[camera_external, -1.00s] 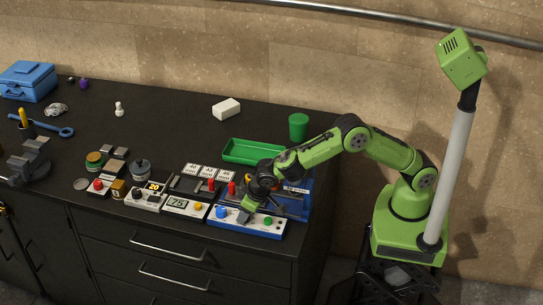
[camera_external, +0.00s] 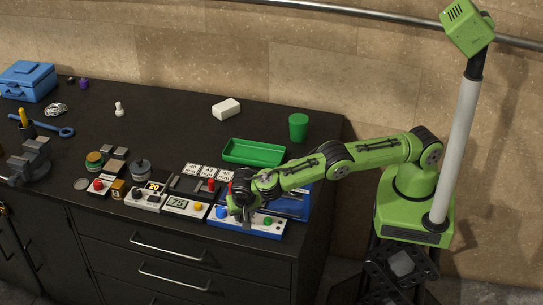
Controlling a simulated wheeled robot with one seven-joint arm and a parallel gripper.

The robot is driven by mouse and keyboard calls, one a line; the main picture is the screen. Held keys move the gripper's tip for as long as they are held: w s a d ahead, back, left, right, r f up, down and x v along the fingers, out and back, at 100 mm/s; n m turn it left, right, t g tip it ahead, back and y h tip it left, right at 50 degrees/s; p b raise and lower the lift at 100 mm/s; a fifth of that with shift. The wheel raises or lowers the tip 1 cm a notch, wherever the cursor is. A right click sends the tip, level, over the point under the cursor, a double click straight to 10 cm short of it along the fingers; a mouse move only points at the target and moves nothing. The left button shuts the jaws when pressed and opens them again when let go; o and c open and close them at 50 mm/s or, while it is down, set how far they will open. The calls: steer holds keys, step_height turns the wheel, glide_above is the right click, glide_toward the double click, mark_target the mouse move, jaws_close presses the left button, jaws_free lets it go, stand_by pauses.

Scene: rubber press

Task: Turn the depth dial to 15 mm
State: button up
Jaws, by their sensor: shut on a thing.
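The blue-and-white control panel (camera_external: 272,231) lies at the front right of the dark bench. It carries a blue knob (camera_external: 221,211) on the left and a green button (camera_external: 267,221) on the right. My gripper (camera_external: 247,225) points down onto the panel between these two. It is shut on what looks like the depth dial, which the fingers and wrist hide. I cannot read the dial's setting or any scale from here.
The blue press frame (camera_external: 292,207) stands behind the panel, partly behind my arm. A green tray (camera_external: 253,153) and green cup (camera_external: 298,126) stand further back.

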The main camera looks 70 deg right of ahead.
steer(key=shift+m+g, duration=0.3)
steer(key=shift+m, duration=0.8)
steer(key=o, duration=1)
steer(key=shift+o, duration=0.2)
steer(key=shift+a+r, duration=0.1)
step_height(320, 180, up, 10)
steer(key=a+p, duration=0.1)
steer(key=p, duration=0.7)
steer(key=shift+s+f, duration=0.1)
steer(key=shift+f, duration=0.15)
